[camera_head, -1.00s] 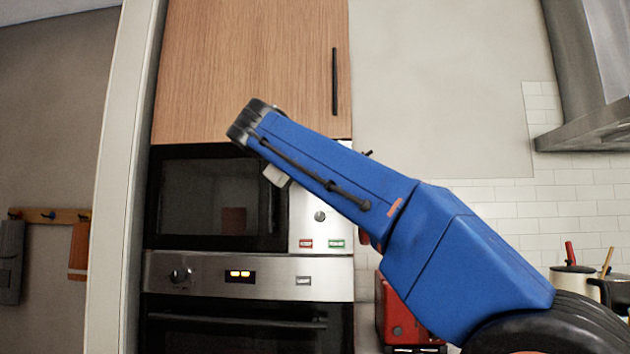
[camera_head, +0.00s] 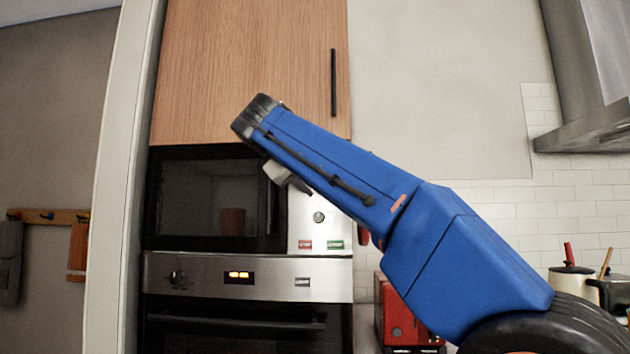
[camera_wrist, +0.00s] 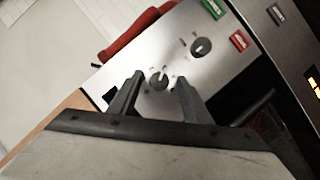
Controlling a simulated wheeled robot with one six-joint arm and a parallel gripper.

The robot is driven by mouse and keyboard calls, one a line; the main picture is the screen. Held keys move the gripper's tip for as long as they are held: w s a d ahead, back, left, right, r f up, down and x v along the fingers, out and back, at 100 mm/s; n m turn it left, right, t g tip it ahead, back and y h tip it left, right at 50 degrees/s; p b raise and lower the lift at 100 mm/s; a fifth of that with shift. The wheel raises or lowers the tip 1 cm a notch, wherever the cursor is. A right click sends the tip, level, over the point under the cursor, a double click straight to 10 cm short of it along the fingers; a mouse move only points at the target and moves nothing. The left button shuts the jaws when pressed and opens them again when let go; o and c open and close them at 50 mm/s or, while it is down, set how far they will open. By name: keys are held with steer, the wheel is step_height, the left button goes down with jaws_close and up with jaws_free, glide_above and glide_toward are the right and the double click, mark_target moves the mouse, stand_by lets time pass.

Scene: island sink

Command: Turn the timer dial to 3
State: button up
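The microwave's steel control panel (camera_wrist: 165,45) carries two round dials. One dial (camera_wrist: 158,81) lies between my fingertips in the wrist view, with small marks around it that I cannot read. The other dial (camera_wrist: 201,46) is nearer the red and green buttons; it also shows in the head view (camera_head: 319,216). I cannot read which dial is the timer. My gripper (camera_wrist: 160,84) is open, one finger on each side of the first dial, with gaps showing; I cannot tell the depth. In the head view my arm hides that dial and most of my gripper.
The microwave door (camera_head: 208,200) is dark and closed, with a reddish cup-like shape behind it. An oven (camera_head: 240,325) with its own knob (camera_head: 177,277) and lit display stands below. A wooden cabinet (camera_head: 245,70) is above. A red appliance (camera_head: 398,322) stands at the right.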

steer(key=v, duration=1.7)
steer(key=shift+s, duration=0.2)
steer(key=shift+d, duration=0.1)
steer(key=w+d+f+g+y, duration=0.2)
steer(key=d+f+g, duration=0.3)
steer(key=d+f, duration=2.15)
steer(key=s+d+f+m+g+y, duration=0.1)
steer(key=s+d+f, duration=0.3)
steer(key=s+f, duration=0.4)
steer(key=s+d+f+m+g+y, duration=0.1)
steer(key=s+d+f, duration=0.3)
steer(key=f, duration=1.4)
steer(key=s+d+f+m+g+y, duration=0.1)
steer(key=s+d+f+m+g, duration=0.1)
steer(key=s+f, duration=1.1)
steer(key=d+m, duration=0.1)
steer(key=d, duration=0.1)
steer(key=shift+d+f, duration=0.25)
steer(key=shift+d, duration=0.05)
